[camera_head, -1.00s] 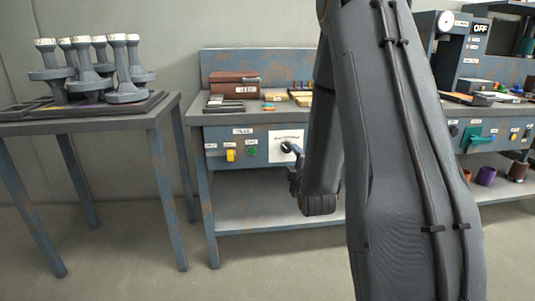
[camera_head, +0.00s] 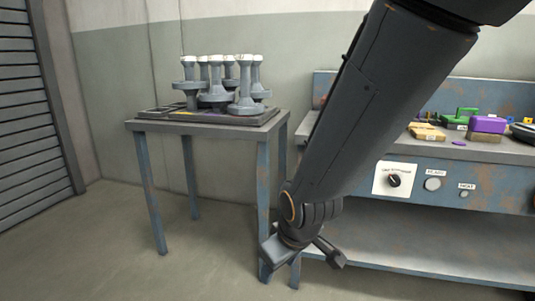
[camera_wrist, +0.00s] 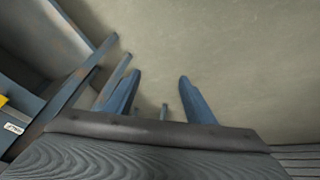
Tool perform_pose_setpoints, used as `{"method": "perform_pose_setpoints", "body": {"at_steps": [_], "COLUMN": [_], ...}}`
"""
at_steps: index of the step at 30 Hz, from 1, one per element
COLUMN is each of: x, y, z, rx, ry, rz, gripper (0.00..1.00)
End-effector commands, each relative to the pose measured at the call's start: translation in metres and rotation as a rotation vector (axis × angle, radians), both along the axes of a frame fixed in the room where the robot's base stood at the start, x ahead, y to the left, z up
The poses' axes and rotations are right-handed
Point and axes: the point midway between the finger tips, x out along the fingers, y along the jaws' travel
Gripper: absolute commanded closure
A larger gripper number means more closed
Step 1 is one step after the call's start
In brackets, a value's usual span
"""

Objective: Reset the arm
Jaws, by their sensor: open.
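In the head view my arm slants down from the upper right to the lower middle. My gripper (camera_head: 303,264) hangs low at its end, with its two fingers spread and nothing seen between them. It appears in front of the blue legs between the small table and the workbench, below both tabletops. In the wrist view the gripper (camera_wrist: 160,98) also shows two blue fingers apart, with bare floor beyond them. My arm hides the left part of the workbench.
A small table (camera_head: 140,125) at left bears a dark tray (camera_head: 262,117) with several grey flanged shells (camera_head: 244,88). The workbench (camera_head: 480,152) at right carries a purple block (camera_head: 487,124), a green piece (camera_head: 460,116) and a front knob panel (camera_head: 395,180). A grey shutter (camera_head: 30,110) stands far left. Floor at left is clear.

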Motion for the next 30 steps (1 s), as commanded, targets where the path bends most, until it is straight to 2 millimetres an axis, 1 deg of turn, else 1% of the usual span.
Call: {"method": "perform_pose_setpoints", "body": {"at_steps": [1,3,6,9,14,18,26,30], "x": [-0.019,-0.044,-0.074,-0.101,-0.14,-0.168,-0.161,-0.159], "y": [0.01,0.017,0.024,0.028,0.031,0.026,0.014,0.005], "z": [0.002,0.003,0.006,0.009,0.015,0.022,0.045,0.059], "rx": [0.001,-0.001,-0.012,-0.027,-0.058,-0.089,-0.08,-0.076], "ry": [0.046,0.111,0.188,0.253,0.34,0.403,0.401,0.402], "rz": [-0.003,-0.022,-0.045,-0.067,-0.096,-0.126,-0.178,-0.209], "gripper": [0.5,0.5,0.5,0.5,0.5,0.5,0.5,0.5]}}
